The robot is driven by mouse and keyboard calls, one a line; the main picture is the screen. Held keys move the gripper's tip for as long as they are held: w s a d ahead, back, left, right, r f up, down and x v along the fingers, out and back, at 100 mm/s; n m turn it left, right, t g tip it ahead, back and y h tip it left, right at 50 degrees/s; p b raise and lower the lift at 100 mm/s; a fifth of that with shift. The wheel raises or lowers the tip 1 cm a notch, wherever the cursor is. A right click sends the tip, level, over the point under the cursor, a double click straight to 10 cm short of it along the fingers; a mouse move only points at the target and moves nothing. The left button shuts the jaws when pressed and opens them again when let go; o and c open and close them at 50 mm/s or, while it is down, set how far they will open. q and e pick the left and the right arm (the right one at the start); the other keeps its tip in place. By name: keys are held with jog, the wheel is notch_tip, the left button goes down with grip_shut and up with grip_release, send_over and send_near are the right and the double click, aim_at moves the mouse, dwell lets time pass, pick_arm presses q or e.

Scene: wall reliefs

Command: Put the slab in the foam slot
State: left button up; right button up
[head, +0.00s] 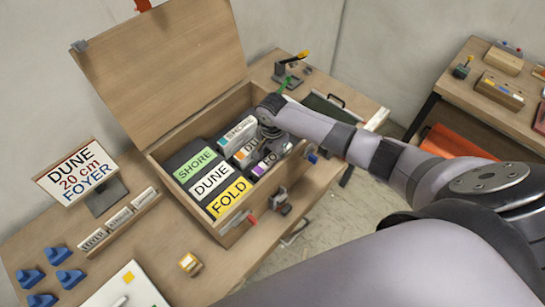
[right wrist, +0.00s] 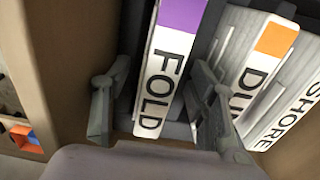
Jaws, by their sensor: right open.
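The sign (head: 80,175) reads DUNE, 20 cm, FOYER. In the open wooden case, dark foam (head: 178,160) carries a green SHORE label (head: 195,165), a white DUNE label (head: 210,181) and a yellow FOLD label (head: 229,198). Beside it stand slabs: SHORE (right wrist: 293,112), DUNE with an orange band (right wrist: 257,72) and FOLD with a purple band (right wrist: 167,65). My right gripper (right wrist: 158,108) is open, its fingers on either side of the FOLD slab. Contact cannot be told. My arm partly hides the slabs in the head view. My left gripper is out of view.
The case lid (head: 165,65) stands open at the back. A card rail (head: 120,222), blue pieces (head: 60,257) and a white board (head: 125,287) lie on the left. A lever stand (head: 290,72) stands behind. A second table (head: 495,105) is at the right.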

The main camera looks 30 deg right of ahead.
jog(key=shift+r, duration=0.1)
notch_tip(320, 180, up, 12)
jog(key=b, duration=0.1)
dwell(0.4)
